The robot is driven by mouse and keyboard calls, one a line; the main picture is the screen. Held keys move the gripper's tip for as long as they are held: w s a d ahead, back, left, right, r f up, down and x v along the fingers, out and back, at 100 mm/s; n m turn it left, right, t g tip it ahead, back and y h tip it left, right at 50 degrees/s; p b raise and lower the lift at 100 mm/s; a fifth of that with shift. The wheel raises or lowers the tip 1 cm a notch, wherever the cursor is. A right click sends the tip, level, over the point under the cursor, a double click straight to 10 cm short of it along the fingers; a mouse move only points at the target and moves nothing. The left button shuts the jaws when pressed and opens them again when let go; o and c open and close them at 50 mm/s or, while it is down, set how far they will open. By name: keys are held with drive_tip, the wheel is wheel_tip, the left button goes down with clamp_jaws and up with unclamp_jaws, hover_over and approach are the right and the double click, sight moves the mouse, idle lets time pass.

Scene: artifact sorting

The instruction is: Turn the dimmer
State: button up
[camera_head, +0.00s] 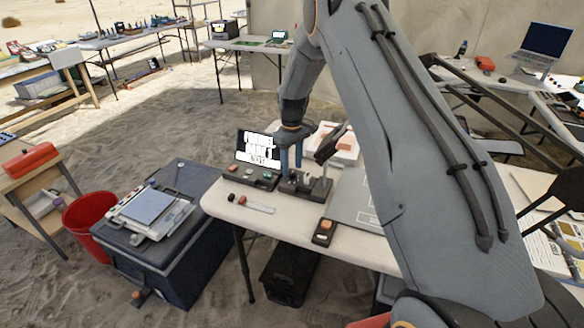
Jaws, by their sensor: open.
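My gripper (291,167) points down over the folding table (285,222), its two blue fingers apart with nothing visible between them. The fingertips are just above or at a dark device (303,185) with a small stand and a tilted black head (330,143). I cannot tell whether they touch it. No part is clearly identifiable as the dimmer; a knob on the dark device may be hidden by the fingers. A small dark box with an orange top (323,231) sits near the table's front edge, apart from the gripper.
An open case with a lit screen (258,149) stands left of the gripper. A ruler-like strip (256,206) lies near the front left edge. A large dark chest (168,250) and a red bucket (90,222) stand left. My arm hides much of the table's right side.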

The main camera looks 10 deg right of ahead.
drive_tip(key=shift+f, duration=1)
clamp_jaws()
drive_tip(key=m+b, duration=0.2)
drive_tip(key=m, duration=0.1)
drive_tip(key=shift+w+m, duration=0.1)
drive_tip(key=shift+m, duration=0.3)
drive_tip(key=m+b, duration=0.2)
drive_tip(key=m, duration=0.2)
drive_tip(key=shift+m+b, duration=0.3)
drive_tip(key=shift+m, duration=0.1)
